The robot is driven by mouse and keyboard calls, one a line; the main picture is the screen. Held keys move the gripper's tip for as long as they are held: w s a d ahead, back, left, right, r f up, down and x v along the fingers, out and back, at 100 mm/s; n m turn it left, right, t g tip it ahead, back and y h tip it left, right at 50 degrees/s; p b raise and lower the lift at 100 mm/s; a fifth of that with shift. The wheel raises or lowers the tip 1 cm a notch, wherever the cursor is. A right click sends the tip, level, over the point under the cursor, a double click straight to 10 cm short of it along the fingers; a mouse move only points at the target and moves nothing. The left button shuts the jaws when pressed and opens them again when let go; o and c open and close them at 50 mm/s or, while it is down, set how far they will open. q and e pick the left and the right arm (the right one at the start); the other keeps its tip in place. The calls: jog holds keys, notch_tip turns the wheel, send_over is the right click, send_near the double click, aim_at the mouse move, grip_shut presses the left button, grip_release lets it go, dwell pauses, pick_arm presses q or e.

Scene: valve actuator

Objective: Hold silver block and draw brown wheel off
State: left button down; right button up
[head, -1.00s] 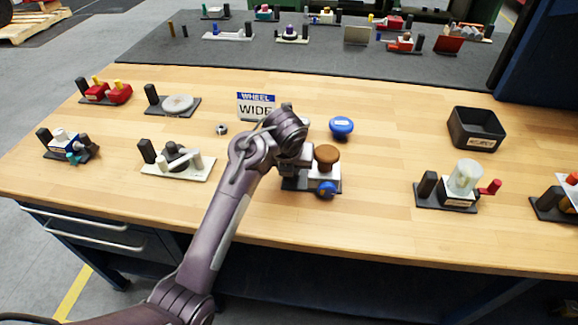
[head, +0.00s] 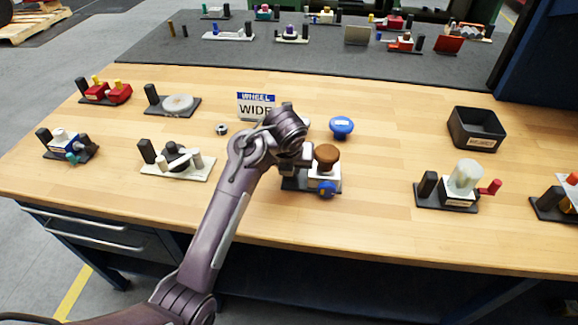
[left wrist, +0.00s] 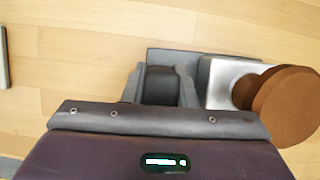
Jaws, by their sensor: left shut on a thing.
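The brown wheel (head: 326,154) sits on top of the silver block (head: 324,178), which stands on a dark base plate. In the left wrist view the wheel (left wrist: 287,105) is at the right edge, on the silver block (left wrist: 222,80). My left gripper (left wrist: 160,88) is shut on a dark grey post (left wrist: 160,84) on the same base, just left of the block. In the head view my left gripper (head: 294,168) is partly hidden by its own wrist. My right gripper is in neither view.
A blue knob (head: 327,188) is at the block's front. A blue wheel (head: 341,126) lies behind the fixture. A sign (head: 256,105) stands behind the arm. A black bin (head: 477,130) and a clear-topped fixture (head: 462,184) are to the right, with bare wood between.

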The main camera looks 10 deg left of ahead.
pick_arm(q)
jog(key=shift+r, duration=0.15)
jog(key=c, duration=1.1)
grip_release()
jog(key=v, duration=0.7)
jog(key=shift+s+r, duration=0.15)
jog(key=shift+r, duration=0.05)
jog(key=shift+f, duration=0.1)
